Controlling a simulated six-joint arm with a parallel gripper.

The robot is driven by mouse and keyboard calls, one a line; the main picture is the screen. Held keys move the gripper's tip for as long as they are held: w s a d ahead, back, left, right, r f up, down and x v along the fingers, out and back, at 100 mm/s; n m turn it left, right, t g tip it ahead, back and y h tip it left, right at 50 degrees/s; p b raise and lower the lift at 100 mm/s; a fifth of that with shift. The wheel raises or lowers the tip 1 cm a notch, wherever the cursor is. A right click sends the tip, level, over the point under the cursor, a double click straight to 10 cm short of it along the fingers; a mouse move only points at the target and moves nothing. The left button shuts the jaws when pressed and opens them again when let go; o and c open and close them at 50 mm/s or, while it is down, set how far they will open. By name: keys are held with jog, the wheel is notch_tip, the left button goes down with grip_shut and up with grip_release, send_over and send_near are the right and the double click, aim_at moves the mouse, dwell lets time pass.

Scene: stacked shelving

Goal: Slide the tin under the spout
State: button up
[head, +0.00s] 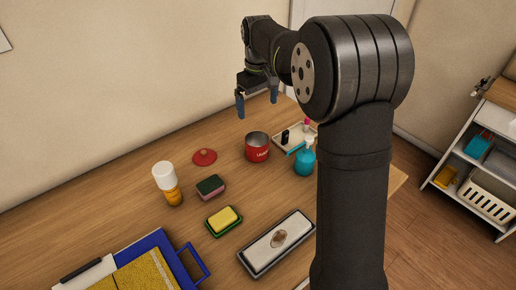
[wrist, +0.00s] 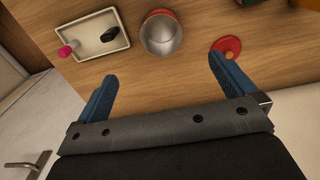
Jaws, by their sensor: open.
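The red tin (head: 257,155) stands open and upright on the wooden table. In the wrist view I look down into the tin (wrist: 161,36) and its inside looks empty. A teal pump bottle (head: 304,163) with a pale top stands to the right of the tin, apart from it. It appears to be the thing with the spout; it does not show in the wrist view. My gripper (head: 257,99) is open and empty, raised above the table near the wall. In the wrist view its blue fingers (wrist: 162,70) are spread, with the tin beyond them.
A red lid (head: 205,157) lies left of the tin. A cream tray (wrist: 84,49) holds a dark item and a pink-topped item. A dark green sponge (head: 210,187), a white-capped orange bottle (head: 173,190), a yellow sponge (head: 223,217) and a long dish (head: 262,257) stand nearer.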

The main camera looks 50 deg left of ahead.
aim_at(247, 138)
jog(key=shift+r, duration=0.6)
jog(key=shift+c, duration=0.4)
jog(key=shift+a+f, duration=0.15)
jog(key=c, duration=0.4)
jog(key=shift+m, duration=0.3)
jog(key=a+f, duration=0.8)
jog(key=a, duration=0.1)
jog(key=shift+a+f, duration=0.1)
jog(key=shift+f, duration=0.25)
grip_shut()
notch_tip(247, 138, down, 10)
jog(key=shift+a+r, duration=0.1)
jog(key=shift+r, duration=0.15)
jog(key=shift+s+d+f, duration=0.1)
jog(key=shift+d+f, duration=0.1)
jog(key=shift+d, duration=0.45)
jog(key=shift+d+f, duration=0.15)
jog(key=shift+d, duration=1.15)
